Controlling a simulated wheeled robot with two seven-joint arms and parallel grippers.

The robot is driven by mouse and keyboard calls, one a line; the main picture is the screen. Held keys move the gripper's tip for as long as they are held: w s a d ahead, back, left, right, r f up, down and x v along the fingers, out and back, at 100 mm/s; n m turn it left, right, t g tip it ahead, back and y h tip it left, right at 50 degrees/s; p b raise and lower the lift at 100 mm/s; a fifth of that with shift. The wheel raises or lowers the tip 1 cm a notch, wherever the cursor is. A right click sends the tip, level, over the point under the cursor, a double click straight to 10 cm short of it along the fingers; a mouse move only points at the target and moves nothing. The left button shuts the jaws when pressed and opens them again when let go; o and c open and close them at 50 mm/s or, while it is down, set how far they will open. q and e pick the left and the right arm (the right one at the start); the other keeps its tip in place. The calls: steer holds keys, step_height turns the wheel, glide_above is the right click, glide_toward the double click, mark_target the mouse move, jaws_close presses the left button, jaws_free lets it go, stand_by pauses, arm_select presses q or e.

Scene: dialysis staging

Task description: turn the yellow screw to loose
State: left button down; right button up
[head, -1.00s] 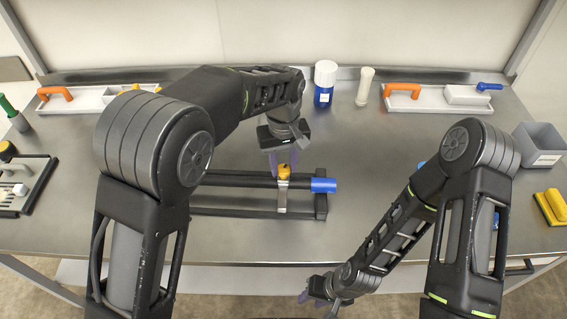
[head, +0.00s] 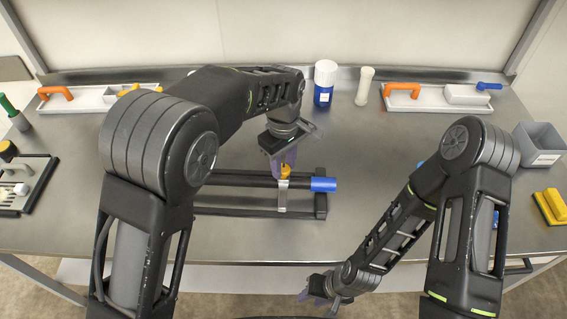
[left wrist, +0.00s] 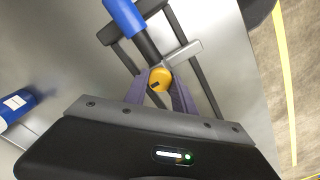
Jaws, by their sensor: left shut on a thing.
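The yellow screw (head: 285,170) sits on top of a metal clamp (head: 283,197) around a dark bar of the black frame (head: 320,205). A blue cylinder (head: 323,184) is at the right end of that bar. In the left wrist view the screw (left wrist: 160,79) shows as a round yellow knob with a dark slot. My left gripper (left wrist: 160,92) is shut on the screw, with a finger on either side of it. In the head view my left gripper (head: 284,160) is above the clamp. My right gripper (head: 312,288) is low, in front of the table edge, and its fingers are partly hidden.
A blue bottle with white cap (head: 324,84) and a pale cylinder (head: 364,87) stand behind. White trays with orange handles (head: 402,90) lie at the back. A grey bin (head: 541,145) and a yellow block (head: 551,206) are at the right.

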mark_target(284, 169)
arm_select(q)
steer(key=c, duration=1)
jaws_free()
steer(key=shift+r, duration=0.1)
step_height(284, 169, up, 8)
steer(key=shift+f+b, duration=0.2)
steer(key=shift+b, duration=0.4)
steer(key=shift+s, duration=0.1)
